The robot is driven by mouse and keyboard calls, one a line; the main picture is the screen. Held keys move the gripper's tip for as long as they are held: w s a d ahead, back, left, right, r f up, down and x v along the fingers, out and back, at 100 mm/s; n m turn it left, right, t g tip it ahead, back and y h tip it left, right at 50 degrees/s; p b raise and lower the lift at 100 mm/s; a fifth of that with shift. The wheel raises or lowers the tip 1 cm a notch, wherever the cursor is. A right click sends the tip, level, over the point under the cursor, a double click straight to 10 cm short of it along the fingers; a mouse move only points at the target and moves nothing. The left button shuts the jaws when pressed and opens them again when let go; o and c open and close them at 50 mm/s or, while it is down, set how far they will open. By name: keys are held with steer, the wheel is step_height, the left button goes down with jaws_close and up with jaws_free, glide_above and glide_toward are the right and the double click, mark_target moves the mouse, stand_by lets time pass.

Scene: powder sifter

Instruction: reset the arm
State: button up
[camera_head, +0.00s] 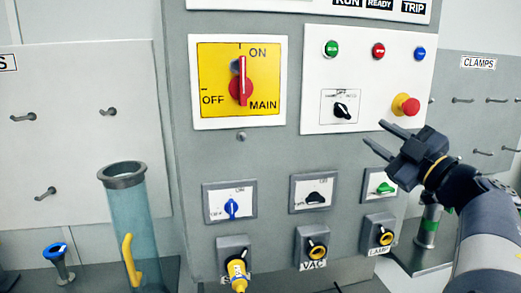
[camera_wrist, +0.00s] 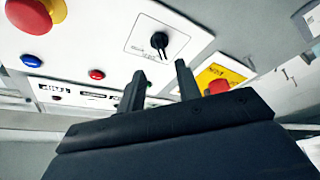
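My gripper (camera_head: 383,138) is at the right in the head view, in front of the grey control cabinet (camera_head: 275,160). Its two dark fingers point left and stand apart with nothing between them. They also show in the wrist view (camera_wrist: 158,82), parted and empty. A small black selector switch (camera_head: 340,110) on the white panel lies beyond the fingertips; in the wrist view it sits just above them (camera_wrist: 160,41). The gripper seems apart from the panel. My forearm runs down to the lower right corner.
The yellow main switch (camera_head: 210,80) has its red handle upright at ON. A red mushroom button (camera_head: 410,106) is close to my gripper. Lower switches and sockets (camera_head: 317,248) line the cabinet; a yellow plug (camera_head: 238,272) sits in the left one. A clear tube (camera_head: 130,225) stands left.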

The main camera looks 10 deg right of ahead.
mark_target(347, 114)
steer(key=p+x, duration=0.2)
steer(key=x, duration=0.7)
steer(key=shift+a+r+p, duration=0.1)
steer(key=shift+r+p, duration=0.05)
steer(key=shift+p, duration=0.15)
steer(key=shift+f+m, duration=0.2)
steer(key=shift+m, duration=0.2)
steer(key=shift+s+m+t+b, duration=0.1)
steer(key=shift+m+t+b, duration=0.25)
steer(key=shift+m, duration=0.35)
steer(key=shift+r+h, duration=0.1)
steer(key=shift+h, duration=0.2)
